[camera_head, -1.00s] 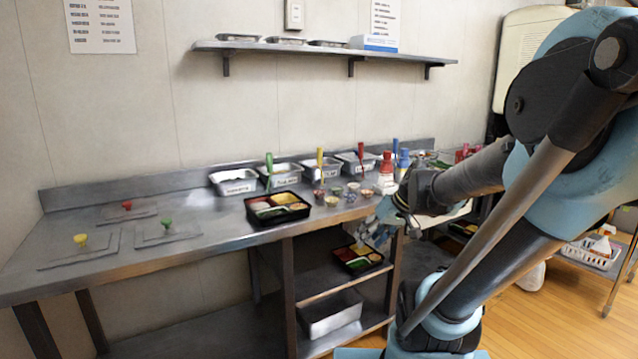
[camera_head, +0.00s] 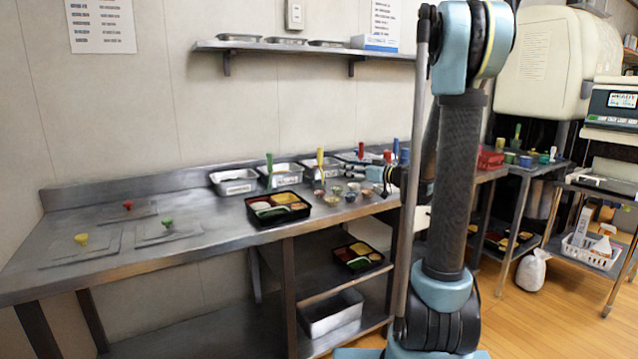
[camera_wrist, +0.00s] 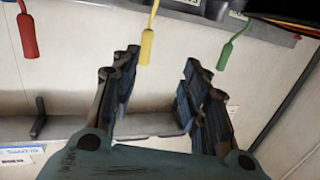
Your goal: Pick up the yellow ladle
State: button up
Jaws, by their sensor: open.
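The yellow ladle (camera_head: 320,158) stands upright in a metal pan at the back of the counter, with its handle up. Its yellow handle (camera_wrist: 148,46) shows in the wrist view, tilted in the picture, near the tip of the left finger. My gripper (camera_wrist: 160,60) is open with nothing between its fingers. In the head view my gripper (camera_head: 376,173) is over the counter, to the right of the yellow ladle and apart from it. The ladle's bowl is hidden in the pan.
A green ladle (camera_head: 269,166) and a red ladle (camera_head: 361,150) stand on either side of the yellow one. Small cups (camera_head: 350,196) and a black bento tray (camera_head: 290,219) sit in front. A wall shelf (camera_head: 300,48) hangs above.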

aim_at(322, 158)
jog(key=shift+t, duration=0.4)
jog(key=x, duration=0.6)
jog(key=w+x, duration=0.1)
jog(key=x, duration=0.5)
jog(key=d+r+x, duration=0.1)
jog(key=x, duration=0.5)
jog(key=shift+w, duration=0.2)
grip_shut()
